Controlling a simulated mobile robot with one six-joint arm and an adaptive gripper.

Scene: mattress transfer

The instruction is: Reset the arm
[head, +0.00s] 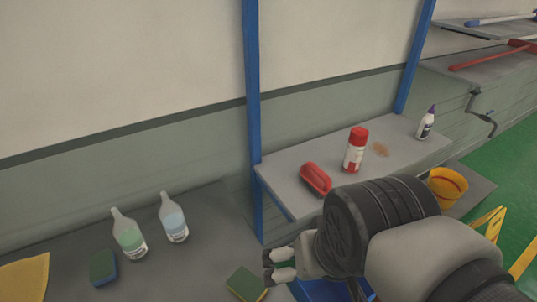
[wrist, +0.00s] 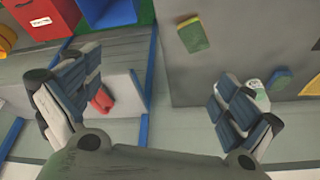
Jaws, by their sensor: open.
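My gripper (head: 281,265) shows at the bottom middle of the head view, at the end of my arm, with its fingers pointing left. In the wrist view my gripper (wrist: 155,110) has its two fingers wide apart, with nothing between them. It is open and empty. In the head view it is in front of the shelf's near left corner, close to a green and yellow sponge (head: 246,284). That sponge also shows in the wrist view (wrist: 192,36), beyond the fingers.
A grey shelf (head: 290,165) between blue posts holds a red brush (head: 315,179), a red-capped can (head: 355,150) and a purple-capped bottle (head: 427,123). A yellow bucket (head: 447,188) stands right.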

